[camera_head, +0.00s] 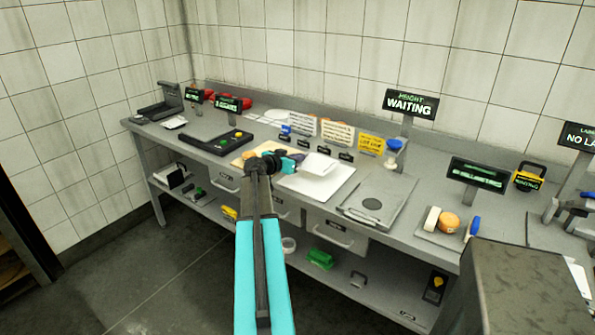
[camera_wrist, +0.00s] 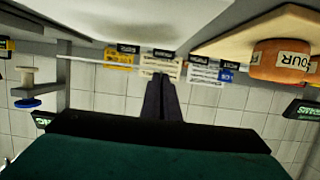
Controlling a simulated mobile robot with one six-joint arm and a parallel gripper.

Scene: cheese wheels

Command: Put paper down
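The paper (camera_head: 319,164) is a small white sheet at my fingertips, over a larger white board (camera_head: 335,183) on the counter. In the wrist view a thin pale edge, seemingly the paper (camera_wrist: 95,61), crosses at the tips of the dark fingers. My gripper (camera_head: 298,158) looks shut on the sheet's left edge; in the wrist view the fingers (camera_wrist: 160,84) are close together. The sheet appears slightly above the board and level. I cannot tell whether any corner touches it.
An orange cheese wheel (camera_wrist: 280,60) sits on a wooden board (camera_wrist: 235,38) beside my gripper. Upright cards (camera_head: 338,133) stand behind. A grey scale-like plate (camera_head: 352,209) lies to the right, with a WAITING sign (camera_head: 411,104) behind it. A dark tray (camera_head: 207,142) is to the left.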

